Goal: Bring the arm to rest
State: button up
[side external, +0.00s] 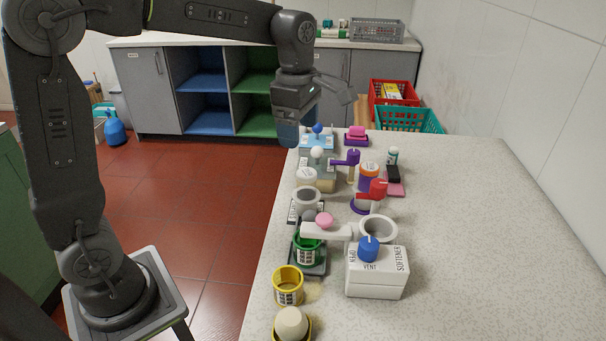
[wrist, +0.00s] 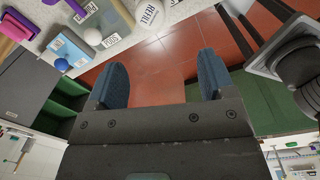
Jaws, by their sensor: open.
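A blue-topped box (side external: 314,142) stands close to the gripper. A white softener box (side external: 376,283), a yellow cup (side external: 288,287) and several bottles line the counter's left side. Its right side is clear. Red (side external: 392,91) and teal (side external: 410,119) crates stand beyond it.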

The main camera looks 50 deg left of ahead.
jog(key=s+d+m+t, duration=0.2)
jog(key=s+m+t, duration=0.3)
jog(key=s+m, duration=1.4)
jog(key=f+m, duration=0.1)
jog(key=m, duration=0.3)
jog(key=shift+d, duration=0.2)
